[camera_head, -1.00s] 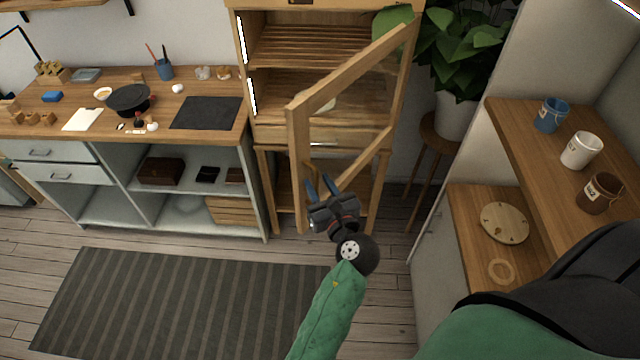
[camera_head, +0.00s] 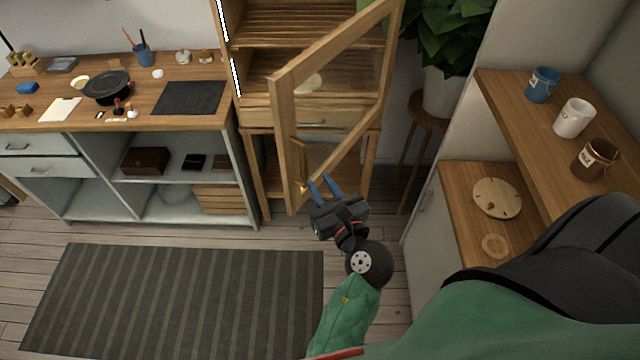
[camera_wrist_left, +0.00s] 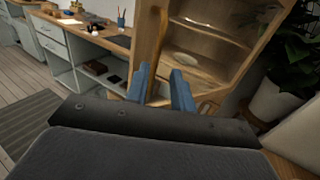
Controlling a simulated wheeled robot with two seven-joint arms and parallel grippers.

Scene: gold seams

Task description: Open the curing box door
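The curing box (camera_head: 255,112) is a wooden cabinet with slatted shelves against the back wall. Its glazed wooden-framed door (camera_head: 285,125) stands wide open, swung out toward me from the right side. A slim wooden handle (camera_head: 298,160) is on the door's free-edge stile. My left gripper (camera_head: 319,187) is just below and right of the handle, fingers apart and nothing visibly held. In the left wrist view, the door's wooden edge and handle (camera_wrist_left: 156,62) appear beyond and between the blue fingers; contact cannot be told. My right gripper is out of view.
A workbench (camera_head: 140,95) with small tools and a dark mat stands left of the box. A plant on a stool (camera_head: 430,110) is behind the door at right. Shelves with cups (camera_head: 520,100) are at far right. A striped rug (camera_head: 180,300) lies on the floor.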

